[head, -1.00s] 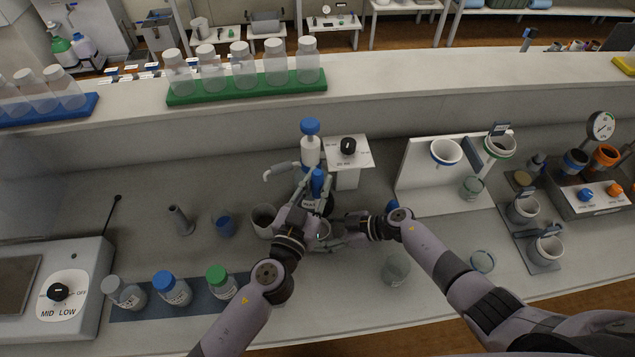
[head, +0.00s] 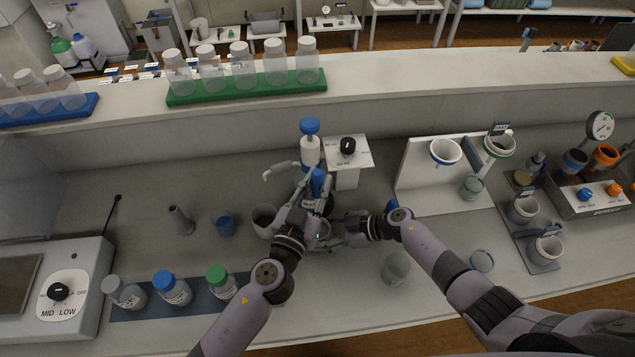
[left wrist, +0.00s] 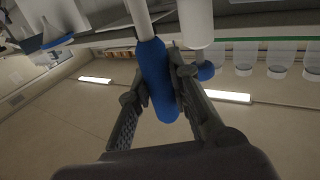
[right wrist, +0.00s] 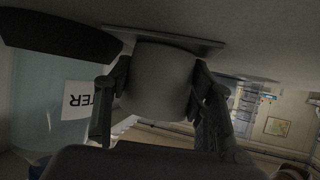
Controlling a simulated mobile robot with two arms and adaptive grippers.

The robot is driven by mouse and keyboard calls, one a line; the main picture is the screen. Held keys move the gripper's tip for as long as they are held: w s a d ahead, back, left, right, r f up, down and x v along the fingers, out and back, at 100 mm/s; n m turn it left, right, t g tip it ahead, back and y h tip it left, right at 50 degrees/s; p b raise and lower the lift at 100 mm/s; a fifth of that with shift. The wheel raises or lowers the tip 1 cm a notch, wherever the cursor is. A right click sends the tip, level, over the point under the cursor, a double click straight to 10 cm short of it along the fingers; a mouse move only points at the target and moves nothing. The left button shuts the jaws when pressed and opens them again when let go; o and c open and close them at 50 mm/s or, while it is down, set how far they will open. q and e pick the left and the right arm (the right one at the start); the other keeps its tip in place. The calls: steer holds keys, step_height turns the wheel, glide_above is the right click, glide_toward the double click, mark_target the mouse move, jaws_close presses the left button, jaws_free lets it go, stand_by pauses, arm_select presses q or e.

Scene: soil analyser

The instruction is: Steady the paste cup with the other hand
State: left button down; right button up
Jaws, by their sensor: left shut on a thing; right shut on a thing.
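My left gripper (head: 312,193) is shut on the blue handle (head: 317,181) of a slim tool. That handle fills the space between the fingers in the left wrist view (left wrist: 158,80). My right gripper (head: 336,236) is shut on a grey cup, which I take for the paste cup (head: 323,230). The cup's rounded wall sits between both fingers in the right wrist view (right wrist: 160,82). In the head view the left gripper is just above the cup and hides much of it. The tool's lower end and the cup's contents are hidden.
A white bottle with a blue cap (head: 310,150) and a white box with a black knob (head: 348,150) stand just behind. A grey beaker (head: 263,220) is close on the left. A clear cup (head: 396,268) stands at the front right.

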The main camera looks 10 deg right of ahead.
steer(key=shift+s+f, duration=0.1)
steer(key=shift+f, duration=0.05)
arm_select(q)
steer(key=shift+w, duration=0.1)
arm_select(e)
steer(key=o, duration=1.4)
steer(key=shift+d, duration=0.1)
